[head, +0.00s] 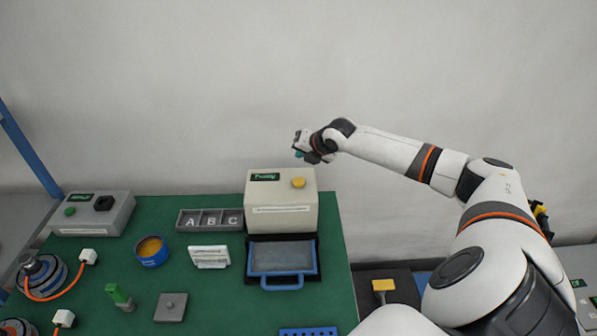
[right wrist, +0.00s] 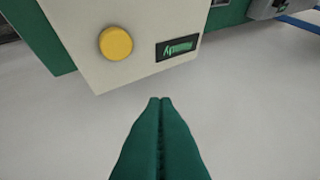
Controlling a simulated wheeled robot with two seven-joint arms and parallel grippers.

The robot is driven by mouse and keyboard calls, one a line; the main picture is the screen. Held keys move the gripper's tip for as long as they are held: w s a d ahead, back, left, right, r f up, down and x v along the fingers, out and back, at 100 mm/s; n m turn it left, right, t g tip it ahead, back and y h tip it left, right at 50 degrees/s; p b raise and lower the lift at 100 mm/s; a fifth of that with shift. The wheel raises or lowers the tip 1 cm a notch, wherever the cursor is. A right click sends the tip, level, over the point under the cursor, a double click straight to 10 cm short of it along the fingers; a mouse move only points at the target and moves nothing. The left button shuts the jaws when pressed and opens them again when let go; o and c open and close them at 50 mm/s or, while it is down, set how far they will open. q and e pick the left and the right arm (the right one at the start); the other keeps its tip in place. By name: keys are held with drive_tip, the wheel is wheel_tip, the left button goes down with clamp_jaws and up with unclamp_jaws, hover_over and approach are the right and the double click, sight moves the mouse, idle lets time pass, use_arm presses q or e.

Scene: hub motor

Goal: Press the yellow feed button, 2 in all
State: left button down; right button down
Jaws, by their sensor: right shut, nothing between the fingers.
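The yellow feed button (head: 298,182) sits on top of a cream box with a small dark green-lettered display (head: 265,177). In the right wrist view the yellow button (right wrist: 116,43) shows round and raised on the cream box (right wrist: 75,20), left of the display (right wrist: 177,47). My right gripper (head: 299,154) is above and behind the box in the head view, apart from the button. In the right wrist view its green fingers (right wrist: 160,100) are together and empty, with the tips beyond the box's edge. My left gripper is not in view.
The cream box stands at the back right of the green table (head: 215,287). A blue-handled tray (head: 282,285) lies in front of it. A grey A-B-C bin (head: 180,219), a blue bowl (head: 152,262) and a grey control box (head: 120,213) stand to the left.

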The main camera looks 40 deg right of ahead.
drive_tip(key=b, duration=0.5)
hover_over(302, 183)
wheel_tip(302, 183, down, 5)
drive_tip(key=shift+f, duration=0.1)
drive_tip(key=shift+f+b, duration=0.35)
drive_tip(key=shift+f, duration=0.8)
drive_tip(key=shift+f, duration=0.2)
idle(0.5)
drive_tip(key=shift+f, duration=0.2)
drive_tip(key=shift+f, duration=0.6)
idle(0.6)
drive_tip(key=shift+r, duration=0.1)
drive_tip(key=shift+r+p, duration=0.85)
drive_tip(key=shift+p, duration=0.1)
